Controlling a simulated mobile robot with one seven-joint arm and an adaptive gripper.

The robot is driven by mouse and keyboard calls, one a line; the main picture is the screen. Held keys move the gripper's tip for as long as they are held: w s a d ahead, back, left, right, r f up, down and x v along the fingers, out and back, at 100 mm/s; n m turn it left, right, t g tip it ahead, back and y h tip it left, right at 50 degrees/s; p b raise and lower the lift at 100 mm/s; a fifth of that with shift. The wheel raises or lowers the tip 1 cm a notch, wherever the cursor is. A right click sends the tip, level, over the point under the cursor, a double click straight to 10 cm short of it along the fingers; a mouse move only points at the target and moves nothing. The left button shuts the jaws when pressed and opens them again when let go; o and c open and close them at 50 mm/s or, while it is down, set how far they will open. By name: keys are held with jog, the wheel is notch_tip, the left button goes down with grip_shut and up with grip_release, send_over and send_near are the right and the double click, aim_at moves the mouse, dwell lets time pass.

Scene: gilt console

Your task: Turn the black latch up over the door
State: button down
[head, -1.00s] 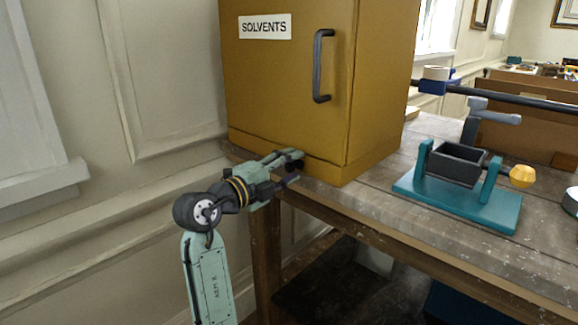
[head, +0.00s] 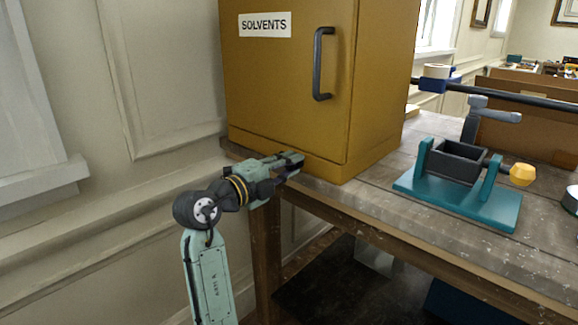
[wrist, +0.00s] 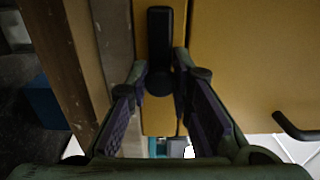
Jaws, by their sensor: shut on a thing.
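The black latch (wrist: 160,38) shows in the wrist view as a bar with a rounded end, on the yellow strip below the cabinet door (wrist: 245,60). It lies lengthwise along that strip, beside the door seam and not across it. My gripper (head: 297,161) is at the bottom of the cabinet front in the head view, where it hides the latch. In the wrist view the fingertips of my gripper (wrist: 161,66) are on either side of the latch near its rounded end, shut on it. The yellow door (head: 285,85) is closed.
The door's dark handle (head: 322,64) stands out above and right of my gripper. The wooden table edge (head: 345,202) runs just below the gripper. A teal stand with a grey box (head: 460,197) is on the table to the right. The panelled wall (head: 165,75) is at left.

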aim_at(286, 138)
jog(key=n, duration=0.1)
jog(key=r+n, duration=0.1)
jog(key=n, duration=0.2)
jog(key=shift+w+a+r+n+b, duration=0.1)
jog(key=shift+r+n+b, duration=0.2)
jog(key=shift+r+b, duration=0.05)
jog(key=n, duration=0.1)
jog(key=r+n, duration=0.1)
jog(key=n, duration=0.2)
jog(key=shift+w+a+r+p, duration=0.3)
jog(key=shift+w+a+p, duration=0.05)
jog(key=shift+a, duration=0.05)
jog(key=n, duration=0.1)
jog(key=n+p, duration=0.1)
jog(key=n, duration=0.1)
jog(key=w+a+r+n, duration=0.1)
jog(key=n, duration=0.1)
jog(key=shift+w+a+n+p, duration=0.2)
jog(key=shift+n+p, duration=0.15)
jog(key=shift+n, duration=0.4)
jog(key=shift+w+a+n+p, duration=0.15)
jog(key=shift+a+n+p, duration=0.15)
jog(key=shift+n, duration=0.4)
jog(key=shift+w+a+n+p, duration=0.15)
jog(key=shift+n+p, duration=0.2)
jog(key=shift+n, duration=0.4)
jog(key=c, duration=1.4)
grip_release()
